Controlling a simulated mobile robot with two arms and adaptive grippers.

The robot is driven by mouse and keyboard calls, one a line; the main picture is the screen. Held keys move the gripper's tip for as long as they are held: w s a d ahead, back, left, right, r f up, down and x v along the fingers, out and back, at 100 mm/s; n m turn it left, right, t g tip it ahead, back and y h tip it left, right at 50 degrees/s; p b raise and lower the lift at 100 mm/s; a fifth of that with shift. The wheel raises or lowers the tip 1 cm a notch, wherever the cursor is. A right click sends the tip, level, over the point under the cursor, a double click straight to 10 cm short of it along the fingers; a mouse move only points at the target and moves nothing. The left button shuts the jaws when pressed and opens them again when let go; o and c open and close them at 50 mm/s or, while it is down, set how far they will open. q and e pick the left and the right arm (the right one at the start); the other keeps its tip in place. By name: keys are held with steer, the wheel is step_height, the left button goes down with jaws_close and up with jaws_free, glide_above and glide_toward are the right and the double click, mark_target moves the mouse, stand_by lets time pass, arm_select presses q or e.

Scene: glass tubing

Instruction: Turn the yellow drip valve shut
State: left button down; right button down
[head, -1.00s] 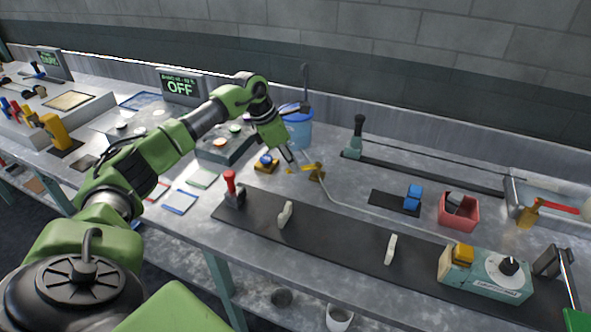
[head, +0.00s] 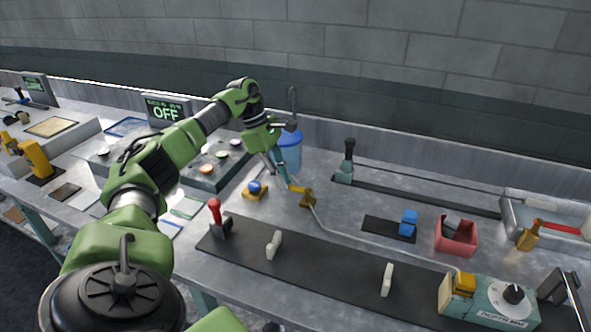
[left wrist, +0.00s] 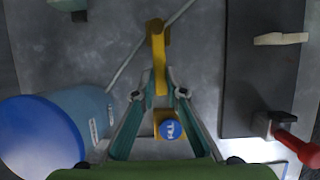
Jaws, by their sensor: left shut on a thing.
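The yellow drip valve (head: 308,198) sits on the thin tube that runs across the bench; its yellow lever points left, toward my gripper. In the left wrist view the valve (left wrist: 157,32) is ahead of the fingers, and its lever lies between the fingertips. My left gripper (head: 288,183) is shut on the lever; it also shows in the left wrist view (left wrist: 161,90). The fingers partly cover the lever's near end. My right gripper is not in view.
A blue knob marked PULL on a yellow base (left wrist: 168,130) is beside the fingers. A black strip (head: 330,268) with a red-handled lever (head: 215,212) lies in front. A red bin (head: 455,238) is to the right.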

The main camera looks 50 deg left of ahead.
arm_select(q)
steer(key=shift+w, duration=0.1)
stand_by(0.3)
steer(key=c, duration=2)
jaws_free()
steer(key=shift+c, duration=0.2)
steer(key=shift+r, duration=0.1)
steer(key=v, duration=1.2)
steer(key=shift+r, duration=0.1)
